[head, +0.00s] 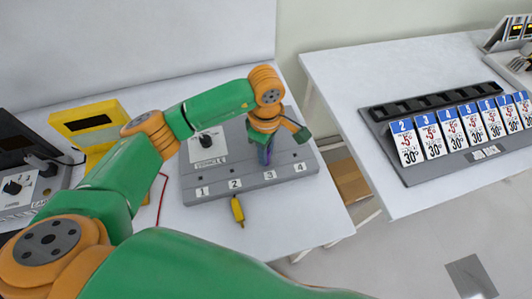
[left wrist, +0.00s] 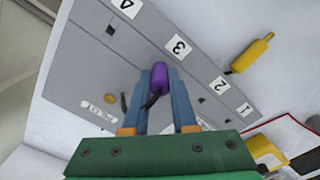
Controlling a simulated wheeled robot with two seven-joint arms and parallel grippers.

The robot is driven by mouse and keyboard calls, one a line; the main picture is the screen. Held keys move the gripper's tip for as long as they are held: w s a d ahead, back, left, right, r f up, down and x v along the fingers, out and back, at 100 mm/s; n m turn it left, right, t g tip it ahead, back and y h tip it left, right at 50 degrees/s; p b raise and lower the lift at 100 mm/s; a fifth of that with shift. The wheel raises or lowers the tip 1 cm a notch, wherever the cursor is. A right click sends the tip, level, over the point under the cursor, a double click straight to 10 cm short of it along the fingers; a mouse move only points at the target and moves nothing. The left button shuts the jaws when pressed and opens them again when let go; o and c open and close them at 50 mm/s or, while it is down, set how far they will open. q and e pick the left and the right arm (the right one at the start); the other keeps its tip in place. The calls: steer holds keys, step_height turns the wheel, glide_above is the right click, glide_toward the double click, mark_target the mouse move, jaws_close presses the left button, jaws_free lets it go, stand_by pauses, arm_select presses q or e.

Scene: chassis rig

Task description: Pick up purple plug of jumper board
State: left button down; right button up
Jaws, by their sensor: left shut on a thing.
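The grey jumper board (head: 215,166) lies on the white table, with numbered labels 1 to 4 along its front edge and a dial. My left gripper (head: 266,152) is over the board, behind label 3. In the left wrist view, the purple plug (left wrist: 159,78) is between the fingertips of my left gripper (left wrist: 164,80), which is shut on it. A dark lead hangs from the plug. I cannot tell whether the plug touches the board. My right gripper is not in view.
A yellow device (head: 92,125) with a dark display stands left of the board, partly behind my arm. A grey box with a dial (head: 17,188) is at the far left. A second table (head: 345,75) on the right holds a rack of cards (head: 428,141).

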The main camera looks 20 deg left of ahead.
arm_select(q)
steer(key=shift+r, duration=0.3)
steer(key=r, duration=0.1)
steer(key=r+b, duration=0.1)
steer(key=r, duration=0.1)
steer(key=shift+s+d, duration=0.1)
steer(key=shift+s, duration=0.1)
steer(key=s+d+r+b, duration=0.2)
steer(key=s+r, duration=0.7)
steer(key=s, duration=0.4)
steer(key=shift+s+d+r, duration=0.2)
steer(key=shift+d, duration=0.1)
